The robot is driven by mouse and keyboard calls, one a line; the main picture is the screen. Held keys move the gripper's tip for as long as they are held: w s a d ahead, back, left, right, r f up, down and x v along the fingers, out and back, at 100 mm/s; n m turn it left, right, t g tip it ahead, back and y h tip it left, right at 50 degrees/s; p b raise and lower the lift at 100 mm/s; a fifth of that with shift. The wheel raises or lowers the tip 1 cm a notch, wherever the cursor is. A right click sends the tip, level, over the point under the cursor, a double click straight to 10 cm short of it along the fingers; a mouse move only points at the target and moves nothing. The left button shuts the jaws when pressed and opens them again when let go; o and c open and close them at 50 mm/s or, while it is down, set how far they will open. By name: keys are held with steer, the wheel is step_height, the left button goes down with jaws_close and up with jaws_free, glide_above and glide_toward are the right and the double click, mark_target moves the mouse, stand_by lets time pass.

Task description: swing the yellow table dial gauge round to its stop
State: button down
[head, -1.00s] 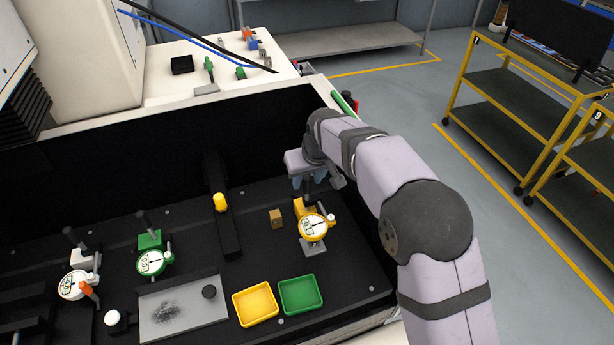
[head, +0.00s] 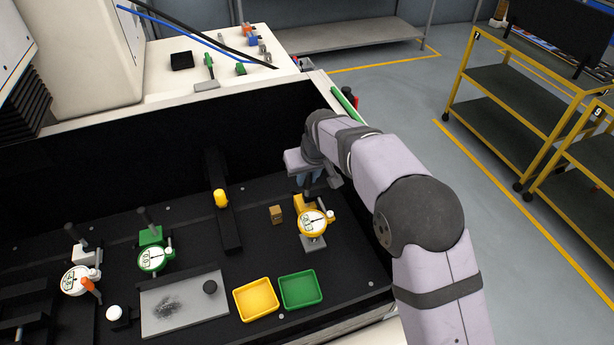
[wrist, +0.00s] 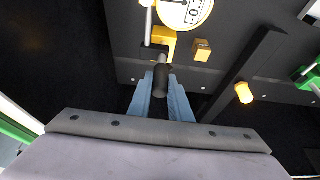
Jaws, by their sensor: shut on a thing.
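The yellow table dial gauge (head: 312,221) stands at the right of the black work surface, its round white dial facing front. In the wrist view its dial (wrist: 184,10) is cut off by the top edge, with a yellow body (wrist: 161,40) below it. A dark upright handle (wrist: 162,77) rises behind the dial. My gripper (wrist: 161,92) is shut on this handle, with its blue fingers on either side. In the head view my gripper (head: 308,180) is partly hidden by my own wrist.
A small copper-coloured block (head: 276,214) sits just left of the gauge. A yellow tray (head: 237,301) and a green tray (head: 284,300) lie in front. A black bar with a yellow knob (head: 221,199) lies further left. A green gauge (head: 152,257) and a white gauge (head: 75,280) stand at the left.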

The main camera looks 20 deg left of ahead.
steer(key=shift+m, duration=0.4)
steer(key=m+h+b, duration=0.1)
steer(key=m, duration=0.2)
steer(key=shift+m+t+h, duration=0.3)
steer(key=shift+m+t, duration=0.1)
steer(key=m+h, duration=0.1)
steer(key=m, duration=0.2)
steer(key=shift+m, duration=0.3)
steer(key=m+p, duration=0.1)
steer(key=m+h+p, duration=0.1)
steer(key=m, duration=0.1)
steer(key=m+h+p, duration=0.1)
steer(key=shift+r, duration=0.25)
steer(key=m+p, duration=0.2)
steer(key=shift+f+h+p, duration=0.1)
steer(key=shift+h+p, duration=0.2)
steer(key=shift+h, duration=0.1)
steer(key=shift+f+m+p, duration=0.1)
steer(key=shift+m+p, duration=0.2)
steer(key=shift+m, duration=0.1)
steer(key=c, duration=1.6)
jaws_free()
